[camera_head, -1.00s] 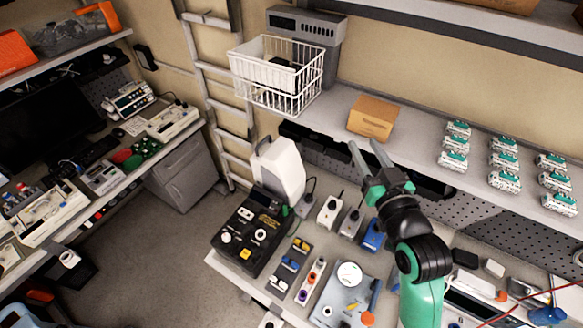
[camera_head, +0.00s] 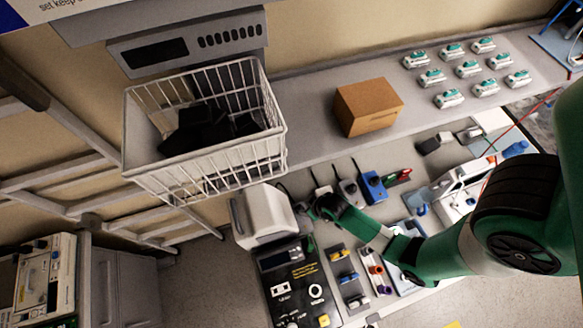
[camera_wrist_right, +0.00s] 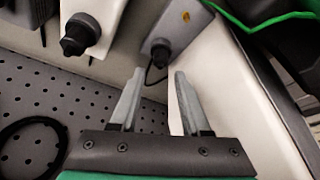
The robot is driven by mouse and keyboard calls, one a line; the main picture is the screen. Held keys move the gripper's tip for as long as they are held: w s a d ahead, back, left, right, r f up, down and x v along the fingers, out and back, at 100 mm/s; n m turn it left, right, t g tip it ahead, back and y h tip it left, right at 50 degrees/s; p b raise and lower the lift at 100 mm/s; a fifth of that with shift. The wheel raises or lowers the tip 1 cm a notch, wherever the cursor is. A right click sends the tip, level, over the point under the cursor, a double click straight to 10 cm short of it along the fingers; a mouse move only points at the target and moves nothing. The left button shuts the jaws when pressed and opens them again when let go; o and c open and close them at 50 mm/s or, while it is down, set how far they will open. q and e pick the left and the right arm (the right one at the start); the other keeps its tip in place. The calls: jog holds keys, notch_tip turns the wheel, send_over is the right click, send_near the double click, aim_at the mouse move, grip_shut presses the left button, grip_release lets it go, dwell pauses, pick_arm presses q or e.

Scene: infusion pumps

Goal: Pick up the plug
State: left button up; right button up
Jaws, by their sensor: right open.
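In the right wrist view, a black round plug-like piece (camera_wrist_right: 160,50) sits on a grey box, just beyond and between my fingertips. A second black plug-like piece (camera_wrist_right: 80,33) is at upper left on a pale box. I cannot tell which is the task's plug. My right gripper (camera_wrist_right: 159,72) is open, with nothing between its fingers. In the head view my right gripper (camera_head: 308,208) is low by the black-and-white device (camera_head: 262,215); its fingertips are hard to make out. My left gripper is not in view.
A white wire basket (camera_head: 205,160) holding dark items is left of a cardboard box (camera_head: 368,107) on the shelf. Several small green-and-white units (camera_head: 467,68) stand at right. A blue device (camera_head: 373,187) is near my arm. A pegboard (camera_wrist_right: 50,95) lies left of my fingers.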

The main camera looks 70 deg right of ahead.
aim_at(300, 208)
jog(key=b+x, duration=0.3)
jog(key=x, duration=0.3)
jog(key=shift+w+f, duration=0.1)
jog(key=shift+w, duration=0.05)
jog(key=shift+w+d+f, duration=0.1)
jog(key=shift+f, duration=0.1)
grip_shut()
